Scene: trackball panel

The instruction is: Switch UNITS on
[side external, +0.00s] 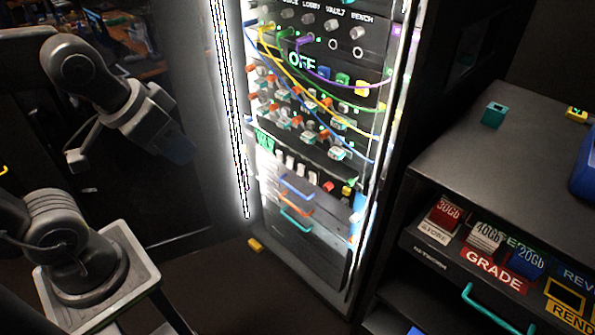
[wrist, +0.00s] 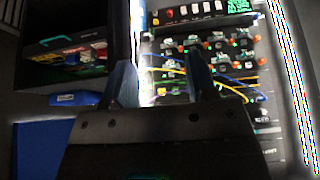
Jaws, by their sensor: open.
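A tall lit rack (side external: 262,215) stands right of my arm in the side view. No label reading UNITS is legible, so I cannot tell which control it is. A row of pale switches (side external: 290,163) sits lower; a similar row (wrist: 196,10) shows at the top of the wrist view. My gripper (wrist: 163,82) is open and empty, facing the rack. In the side view my gripper (side external: 178,150) is left of the rack, apart from it.
Yellow, blue, green and purple cables (side external: 350,107) hang across the panel. Coloured drawer handles (side external: 297,210) stick out below. A dark cabinet (side external: 500,160) with labelled cartridges (side external: 486,237) stands at right. A small yellow block (side external: 255,245) lies at the rack's foot. Space between gripper and rack looks free.

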